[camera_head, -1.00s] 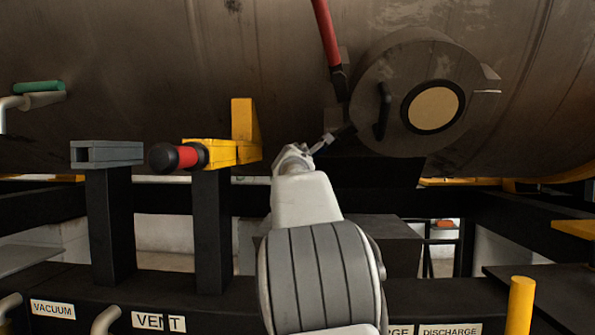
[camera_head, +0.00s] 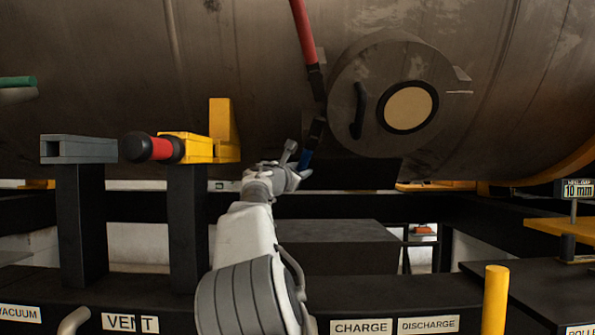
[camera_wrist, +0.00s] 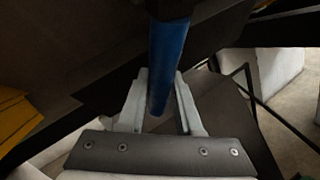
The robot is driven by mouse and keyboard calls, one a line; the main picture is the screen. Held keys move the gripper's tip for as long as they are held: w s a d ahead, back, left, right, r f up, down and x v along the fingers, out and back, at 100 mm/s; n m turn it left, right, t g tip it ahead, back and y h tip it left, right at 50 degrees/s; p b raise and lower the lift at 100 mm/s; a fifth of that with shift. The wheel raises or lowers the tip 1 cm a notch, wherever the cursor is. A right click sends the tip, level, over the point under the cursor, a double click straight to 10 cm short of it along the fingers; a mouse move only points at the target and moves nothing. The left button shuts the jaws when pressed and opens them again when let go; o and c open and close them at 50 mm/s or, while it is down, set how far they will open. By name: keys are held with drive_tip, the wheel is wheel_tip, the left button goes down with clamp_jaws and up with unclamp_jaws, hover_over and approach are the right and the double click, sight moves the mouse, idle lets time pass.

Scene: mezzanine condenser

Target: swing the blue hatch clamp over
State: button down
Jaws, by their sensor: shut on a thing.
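The hatch clamp shows in the head view as a dark link (camera_head: 316,130) hanging below a red bar, just left of the round hatch (camera_head: 350,95). Its lower end is a blue handle (camera_head: 306,159) pointing down and slightly left. My gripper (camera_head: 297,168) is at this blue end, below and left of the hatch. In the wrist view, the blue handle (camera_wrist: 168,60) runs down between the two fingers of my gripper (camera_wrist: 160,100), which is shut on it. The fingertip contact is partly hidden by the bar.
A yellow bracket with a red-and-black handle (camera_head: 155,148) stands left of my arm, beside a grey block (camera_head: 80,149) on a post. A black handle (camera_head: 359,110) is on the hatch. A yellow post (camera_head: 495,300) rises at lower right. A dark box (camera_head: 340,240) lies behind my arm.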

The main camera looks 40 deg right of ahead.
drive_tip(key=shift+s+d, duration=0.1)
idle(0.3)
drive_tip(key=c, duration=0.6)
unclamp_jaws()
drive_tip(key=shift+a, duration=0.25)
drive_tip(key=b+v, duration=0.5)
drive_tip(key=v, duration=1.2)
drive_tip(key=shift+s, duration=0.1)
